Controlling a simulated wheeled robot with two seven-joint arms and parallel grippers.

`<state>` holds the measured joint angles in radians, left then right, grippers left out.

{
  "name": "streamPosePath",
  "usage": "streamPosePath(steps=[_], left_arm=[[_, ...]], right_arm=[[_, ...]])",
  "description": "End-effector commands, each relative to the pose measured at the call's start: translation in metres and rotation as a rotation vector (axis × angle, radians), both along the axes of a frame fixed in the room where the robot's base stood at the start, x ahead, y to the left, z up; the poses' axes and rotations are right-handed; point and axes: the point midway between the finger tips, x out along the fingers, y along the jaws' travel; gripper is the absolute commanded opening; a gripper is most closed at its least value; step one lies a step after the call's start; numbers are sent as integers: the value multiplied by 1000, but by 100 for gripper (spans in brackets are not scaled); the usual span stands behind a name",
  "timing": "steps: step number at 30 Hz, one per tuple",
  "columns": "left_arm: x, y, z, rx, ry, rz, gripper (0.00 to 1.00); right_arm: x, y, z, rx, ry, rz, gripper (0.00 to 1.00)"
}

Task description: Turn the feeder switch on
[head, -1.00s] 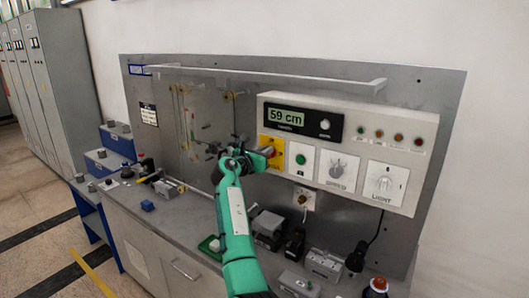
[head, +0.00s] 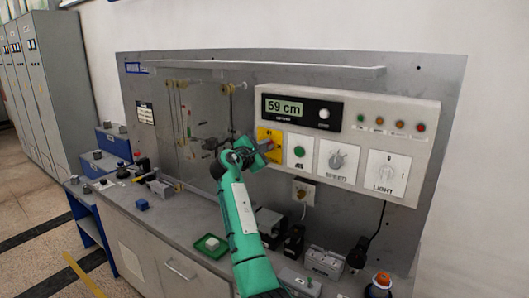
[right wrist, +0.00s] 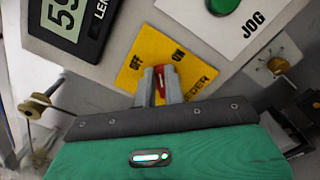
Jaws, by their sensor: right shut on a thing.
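The feeder switch has a yellow plate (head: 264,134) on the left end of the light grey control box. In the right wrist view the plate (right wrist: 190,62) carries the words OFF, ON and FEEDER. Its small red handle (right wrist: 159,74) stands between the two fingers of my right gripper (right wrist: 158,82), which is shut on it. In the head view my right gripper (head: 262,149) reaches the plate from the lower left and hides part of it. I cannot tell which setting the handle is at. My left gripper is not in view.
The box also holds a display reading 59 cm (head: 285,107), a green JOG button (head: 299,152), a SPEED knob (head: 338,160) and a LIGHT knob (head: 386,171). A clear panel (head: 208,115) stands left of my gripper. Several small items lie on the bench (head: 190,215) below.

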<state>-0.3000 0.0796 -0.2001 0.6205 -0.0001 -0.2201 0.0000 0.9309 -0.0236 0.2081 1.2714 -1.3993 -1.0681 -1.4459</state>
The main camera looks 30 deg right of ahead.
Motion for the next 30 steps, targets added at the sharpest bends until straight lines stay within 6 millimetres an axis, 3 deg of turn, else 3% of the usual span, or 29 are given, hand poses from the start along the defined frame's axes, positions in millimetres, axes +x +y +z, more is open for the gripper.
streamPosePath(steps=[1,15,30], left_arm=[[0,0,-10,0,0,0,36],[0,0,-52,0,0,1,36],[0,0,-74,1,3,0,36]], right_arm=[[-1,0,-5,17,-42,-1,0],[-4,-2,-12,181,-438,0,0],[-4,-2,-14,280,-669,-2,0]])
